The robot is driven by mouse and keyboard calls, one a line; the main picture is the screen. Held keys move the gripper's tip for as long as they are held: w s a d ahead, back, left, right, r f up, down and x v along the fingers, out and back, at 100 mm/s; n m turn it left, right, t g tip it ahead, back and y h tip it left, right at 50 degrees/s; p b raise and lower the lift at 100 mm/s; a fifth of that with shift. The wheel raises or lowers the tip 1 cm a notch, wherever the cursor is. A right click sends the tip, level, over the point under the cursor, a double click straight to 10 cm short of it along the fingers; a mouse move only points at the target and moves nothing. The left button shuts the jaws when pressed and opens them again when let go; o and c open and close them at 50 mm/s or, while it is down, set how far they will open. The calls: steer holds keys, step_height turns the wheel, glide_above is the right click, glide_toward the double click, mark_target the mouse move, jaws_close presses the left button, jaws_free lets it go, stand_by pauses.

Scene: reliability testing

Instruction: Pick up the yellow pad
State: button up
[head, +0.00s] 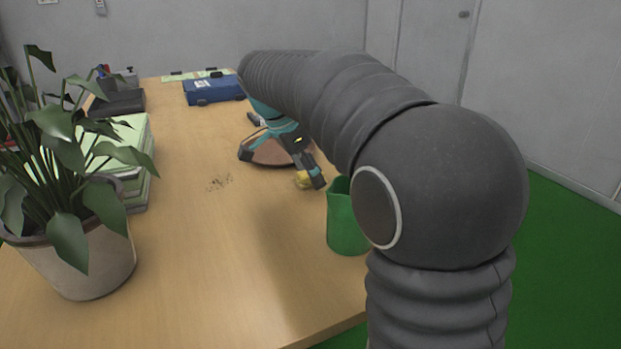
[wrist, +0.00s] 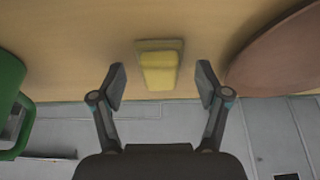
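The yellow pad (wrist: 159,71) is a small yellow block on the wooden table. In the wrist view it lies at top centre, between and a little beyond my fingertips.
A green pitcher (head: 343,222) stands close to my gripper, with a brown round board (head: 262,152) behind it. A potted plant (head: 80,240), green-and-white stacked boxes (head: 133,140) and a blue case (head: 213,89) are also on the table (head: 200,260). Dark specks (head: 219,183) lie mid-table.

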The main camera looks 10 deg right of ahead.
steer(key=c, duration=1)
steer(key=shift+c, duration=0.2)
steer(key=shift+r, duration=0.65)
step_height(320, 180, up, 3)
steer(key=shift+f, duration=0.2)
steer(key=s+d+r, duration=0.7)
steer(key=s, duration=0.1)
steer(key=shift+s+d, duration=0.4)
